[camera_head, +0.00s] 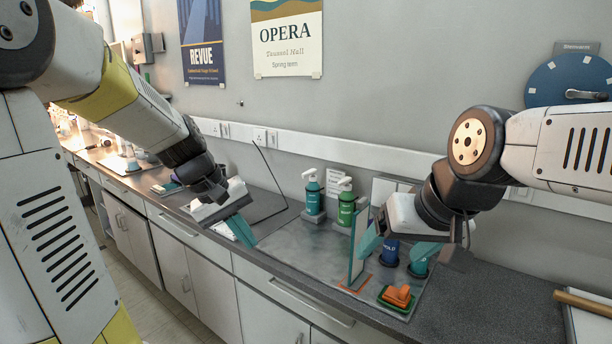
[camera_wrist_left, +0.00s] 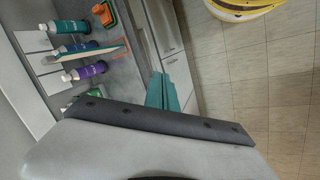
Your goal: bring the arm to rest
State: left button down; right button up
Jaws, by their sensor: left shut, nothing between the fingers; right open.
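My left gripper (camera_head: 242,230) hangs over the front edge of the counter, its teal fingers shut and empty, pointing down and to the right. In the left wrist view the closed teal fingers (camera_wrist_left: 162,92) show beside the cabinet fronts. My right gripper (camera_head: 399,249) is open above the right part of the counter. One of its teal fingers is close to an upright thin panel (camera_head: 358,246) on an orange-edged base; I cannot tell whether they touch. Its other finger is in front of the bottles.
A teal bottle (camera_head: 312,194) and a green bottle (camera_head: 345,208) stand at the back of the counter (camera_head: 490,290). A blue bottle (camera_head: 389,252) stands partly behind the right gripper. The right counter is mostly clear.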

pick_arm(q)
jog(key=s+a+r+m+t+y, duration=0.1)
jog(key=s+r, duration=0.5)
jog(key=s, duration=0.7)
jog(key=m+t+y, duration=0.1)
jog(key=m+t, duration=0.1)
jog(key=m, duration=0.1)
jog(key=shift+s+a+m+t, duration=0.2)
jog(key=shift+a+m+t, duration=0.1)
jog(key=shift+t, duration=0.1)
jog(key=shift+r, duration=0.1)
